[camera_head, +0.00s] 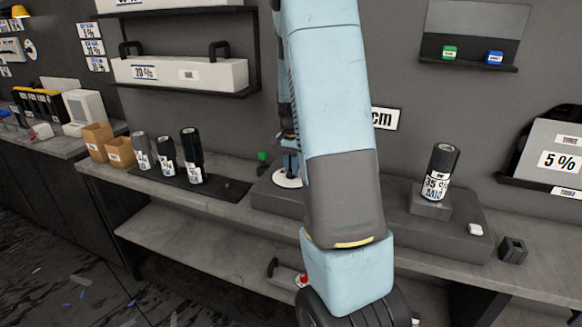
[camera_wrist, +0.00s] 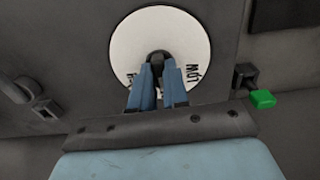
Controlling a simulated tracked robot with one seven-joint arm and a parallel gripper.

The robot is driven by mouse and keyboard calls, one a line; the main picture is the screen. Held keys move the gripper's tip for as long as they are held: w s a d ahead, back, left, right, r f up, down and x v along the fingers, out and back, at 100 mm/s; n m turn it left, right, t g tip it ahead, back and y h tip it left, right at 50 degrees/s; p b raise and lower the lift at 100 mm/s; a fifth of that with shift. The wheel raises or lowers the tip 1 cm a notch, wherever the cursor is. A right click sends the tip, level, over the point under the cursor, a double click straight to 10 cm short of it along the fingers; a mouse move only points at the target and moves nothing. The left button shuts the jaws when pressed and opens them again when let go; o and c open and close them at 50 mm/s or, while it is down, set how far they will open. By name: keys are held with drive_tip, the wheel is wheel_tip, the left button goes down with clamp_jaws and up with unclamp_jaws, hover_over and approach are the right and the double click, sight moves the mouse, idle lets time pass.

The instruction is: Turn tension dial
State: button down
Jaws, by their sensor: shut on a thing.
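The dial (camera_wrist: 195,32) is a white disc with black lettering and a dark knob (camera_wrist: 158,56) at its centre, seen in the wrist view. The two blue fingers of my gripper (camera_wrist: 161,76) are shut on the knob and cover the lower part of the disc and some of its lettering. In the head view the edge of the white dial (camera_head: 286,181) shows low on the grey machine, just left of my arm. My gripper (camera_head: 291,163) is above it there, partly hidden behind my arm.
A green-tipped lever (camera_wrist: 262,99) is right of the dial in the wrist view. In the head view several film rolls (camera_head: 166,156) stand on the bench at left. A roll labelled 35 % (camera_head: 440,172) stands on a block right of my arm.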

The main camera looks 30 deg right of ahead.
idle(0.3)
drive_tip(key=c, duration=1.1)
unclamp_jaws()
drive_tip(key=shift+r, duration=0.1)
wheel_tip(320, 180, up, 14)
drive_tip(key=shift+f, duration=0.25)
drive_tip(key=s+a+r+n+t, duration=0.3)
drive_tip(key=s+a+r+n, duration=0.2)
drive_tip(key=s+a+r, duration=0.45)
drive_tip(key=s+a+n+t, duration=0.1)
drive_tip(key=s+a, duration=0.2)
drive_tip(key=s, duration=0.2)
drive_tip(key=s+a+f+n, duration=0.1)
drive_tip(key=s+a+n, duration=0.1)
drive_tip(key=s, duration=0.4)
drive_tip(key=s+a+f+n+t, duration=0.1)
drive_tip(key=s+a+n, duration=0.1)
drive_tip(key=s+a, duration=0.2)
drive_tip(key=shift+s+a+t, duration=0.15)
drive_tip(key=shift+s+t, duration=0.15)
drive_tip(key=shift+s, duration=0.35)
